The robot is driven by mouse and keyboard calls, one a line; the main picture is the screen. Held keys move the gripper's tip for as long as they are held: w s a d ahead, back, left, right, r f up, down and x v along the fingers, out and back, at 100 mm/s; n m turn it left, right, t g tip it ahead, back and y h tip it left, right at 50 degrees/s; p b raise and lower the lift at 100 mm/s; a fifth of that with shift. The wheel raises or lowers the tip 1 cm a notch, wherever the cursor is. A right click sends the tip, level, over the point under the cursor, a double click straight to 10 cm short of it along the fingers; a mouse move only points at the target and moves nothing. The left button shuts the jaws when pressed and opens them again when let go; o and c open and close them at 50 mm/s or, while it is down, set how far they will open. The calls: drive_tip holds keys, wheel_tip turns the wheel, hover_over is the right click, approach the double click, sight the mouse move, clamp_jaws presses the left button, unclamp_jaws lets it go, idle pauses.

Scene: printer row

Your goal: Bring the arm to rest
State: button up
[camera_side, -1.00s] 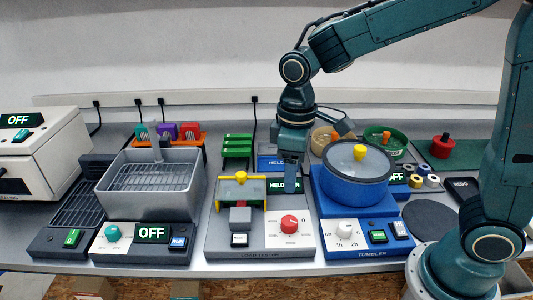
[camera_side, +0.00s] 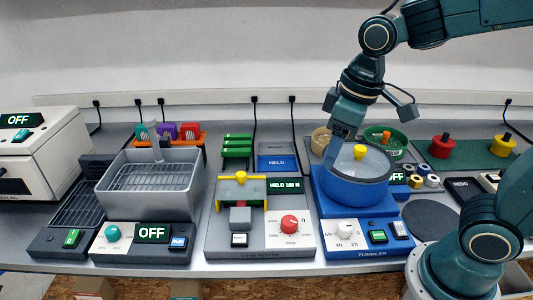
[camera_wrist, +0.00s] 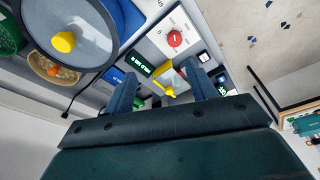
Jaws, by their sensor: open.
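My gripper (camera_side: 336,150) hangs from my bent arm, slightly tilted, in front of the left part of the blue tumbler drum (camera_side: 358,192) in the side view. I cannot tell its exact height above the bench. In the wrist view my gripper (camera_wrist: 162,74) has two fingers well apart with nothing held between them. Past the fingers the load tester (camera_wrist: 180,75) shows, with its yellow clamp and red dial. The load tester (camera_side: 262,245) stands left of the tumbler in the side view, and its display reads "HELD 108 N", the number being hard to read.
The grey basket bath (camera_side: 150,190) and a white oven (camera_side: 45,150) stand at the left. Green (camera_side: 388,142) and tan bowls sit behind the tumbler. A dark green mat (camera_side: 465,155) with two knobbed weights lies at the right. The air above the bench's left half is clear.

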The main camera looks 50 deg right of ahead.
drive_tip(key=s+d+r+m+t, duration=0.2)
drive_tip(key=s+d+m+t, duration=0.1)
drive_tip(key=s, duration=0.6)
drive_tip(key=shift+s+d+r+m, duration=0.3)
drive_tip(key=shift+s+d, duration=0.1)
drive_tip(key=shift+d, duration=0.3)
drive_tip(key=shift+w, duration=0.1)
idle(3.8)
